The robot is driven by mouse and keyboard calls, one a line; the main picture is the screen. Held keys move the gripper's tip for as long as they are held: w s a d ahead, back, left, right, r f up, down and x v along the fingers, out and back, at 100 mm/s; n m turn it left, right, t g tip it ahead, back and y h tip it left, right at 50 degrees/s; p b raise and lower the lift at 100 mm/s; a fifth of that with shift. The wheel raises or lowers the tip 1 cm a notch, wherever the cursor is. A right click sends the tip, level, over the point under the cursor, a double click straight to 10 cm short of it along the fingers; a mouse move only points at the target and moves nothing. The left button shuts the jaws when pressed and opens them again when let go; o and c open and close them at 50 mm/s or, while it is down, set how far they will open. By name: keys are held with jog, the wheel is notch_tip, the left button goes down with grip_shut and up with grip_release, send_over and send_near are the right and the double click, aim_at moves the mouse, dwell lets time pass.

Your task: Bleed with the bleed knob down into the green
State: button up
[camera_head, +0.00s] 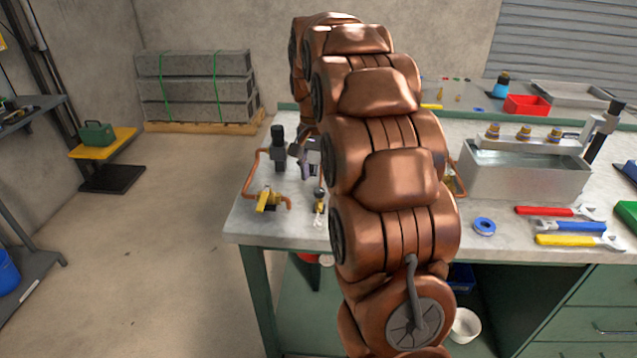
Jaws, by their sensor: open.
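My gripper (302,158) is open over the left end of the workbench (245,222), largely hidden behind my copper-coloured arm. Near it stands a dark upright fitting (278,148) joined to copper piping (250,172). A yellow-handled brass valve (269,200) sits in front on the pipe. A small dark-topped brass fitting (319,200) stands to its right, close to my arm. I cannot tell which part is the bleed knob. No gauge face or green band can be made out. The tank itself is hidden behind my arm.
On the bench to the right are a metal water trough (525,175) with brass fittings on top, a blue tape roll (484,226), a red wrench (545,211) and a yellow wrench (570,240). A red bin (527,104) stands farther back.

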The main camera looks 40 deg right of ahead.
aim_at(316, 190)
notch_tip(316, 190, up, 8)
jog(key=shift+w, duration=0.2)
jog(key=shift+a+r, duration=0.1)
dwell(0.7)
jog(key=s+a+n+p, duration=0.4)
jog(key=s+a+n, duration=0.2)
jog(key=s+a, duration=0.7)
jog(key=s+a+f+n+p, duration=0.2)
jog(key=s+a, duration=0.2)
jog(key=s, duration=0.5)
jog(key=s+a+f+n+g+p, duration=0.1)
jog(key=s+a+f+n, duration=0.2)
jog(key=s, duration=0.6)
jog(key=shift+s+a+f+n+p, duration=0.3)
jog(key=shift+a+p, duration=0.1)
jog(key=shift+a, duration=0.15)
jog(key=shift+d, duration=0.15)
